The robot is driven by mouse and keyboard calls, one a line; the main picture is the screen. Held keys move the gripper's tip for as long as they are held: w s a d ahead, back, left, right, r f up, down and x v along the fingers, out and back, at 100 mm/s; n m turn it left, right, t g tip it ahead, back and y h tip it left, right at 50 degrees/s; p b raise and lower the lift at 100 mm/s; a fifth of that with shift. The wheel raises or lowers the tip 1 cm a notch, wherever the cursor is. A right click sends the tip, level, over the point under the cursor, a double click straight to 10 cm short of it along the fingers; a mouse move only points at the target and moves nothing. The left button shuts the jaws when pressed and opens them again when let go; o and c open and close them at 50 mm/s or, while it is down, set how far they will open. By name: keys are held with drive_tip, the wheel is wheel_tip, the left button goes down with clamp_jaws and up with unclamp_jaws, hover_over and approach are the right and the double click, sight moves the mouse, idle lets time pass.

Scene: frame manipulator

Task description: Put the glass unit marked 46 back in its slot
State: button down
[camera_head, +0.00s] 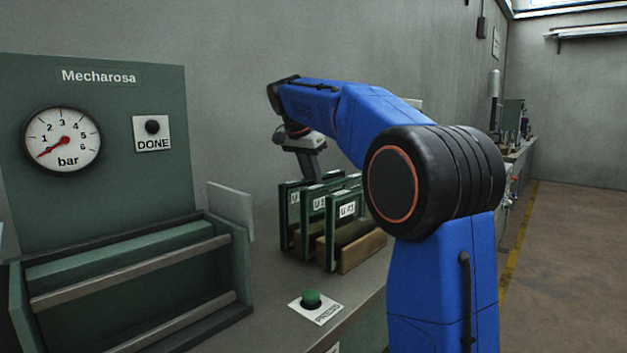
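Several dark green framed units with white labels stand upright in a row on the bench. The front unit (347,235) carries a label that seems to begin with U, and its number is too small to read surely. The unit behind it (312,219) and the rear left unit (289,222) are partly covered. I cannot tell which one is marked 46. My gripper (311,174) points down over the rear of the row, close to the unit tops. Its fingertips are hidden or too small, so its opening and any hold are unclear. No empty slot shows clearly.
A green machine (110,130) with a pressure gauge (62,139), a DONE button (152,127) and a railed trough (130,270) stands left. A pale plate (232,209) stands at its right side. A green button (311,299) sits on the front bench. Wooden blocks (362,250) lie under the units.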

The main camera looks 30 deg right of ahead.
drive_tip(key=c, duration=1.6)
unclamp_jaws()
drive_tip(key=shift+o, duration=0.2)
drive_tip(key=v, duration=1.7)
drive_tip(key=shift+a, duration=0.2)
drive_tip(key=shift+s+r, duration=0.15)
drive_tip(key=shift+s, duration=0.1)
